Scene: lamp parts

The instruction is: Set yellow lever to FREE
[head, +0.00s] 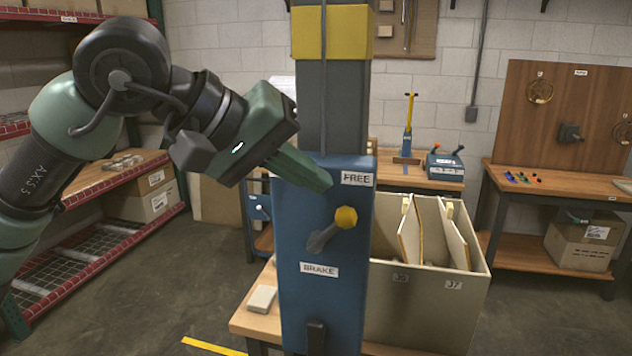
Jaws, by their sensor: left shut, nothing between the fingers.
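The yellow lever is a dark handle with a yellow knob (346,217) on the front of a blue column housing (322,290). The handle slants from its pivot up to the right, so the knob sits between the two labels. The FREE label (358,179) is above the knob, and the BRAKE label (319,270) is below the pivot. My left gripper (325,183) is shut and empty, its fingertips in front of the housing just left of the FREE label. It appears above and left of the knob, apart from it. My right gripper is out of view.
A crate with upright panels (420,310) stands right of the column on a wooden bench. A small pale block (262,298) lies on the bench at left. Red shelving (100,240) is at far left, and a workbench (560,190) at right. Open floor lies between.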

